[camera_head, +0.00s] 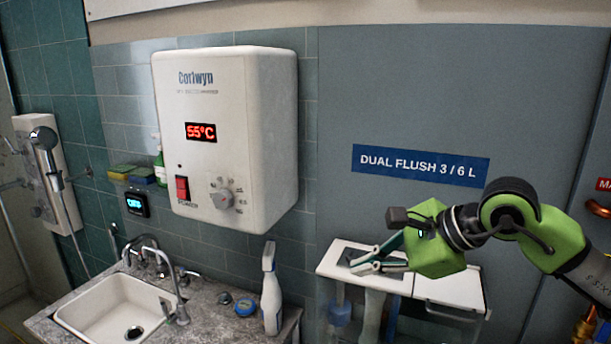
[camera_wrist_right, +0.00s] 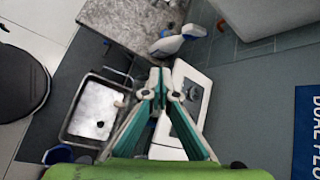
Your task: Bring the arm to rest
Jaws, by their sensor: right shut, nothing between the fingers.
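My right gripper (camera_head: 356,264) reaches in from the right in the head view, its green body tilted and its fingers pointing left. It is shut and empty, in front of or above a white cistern-like unit (camera_head: 452,287); the exact gap cannot be told. In the right wrist view my right gripper (camera_wrist_right: 160,78) shows its teal fingers meeting at the tips with nothing between them. My left gripper is not in view.
A white water heater (camera_head: 250,140) reading 55°C hangs on the wall. Below it are a sink (camera_head: 105,306), a spray bottle (camera_head: 271,290) and a blue round tin (camera_head: 245,307) on a stone counter. A blue "Dual flush" sign (camera_head: 420,166) is on the grey panel.

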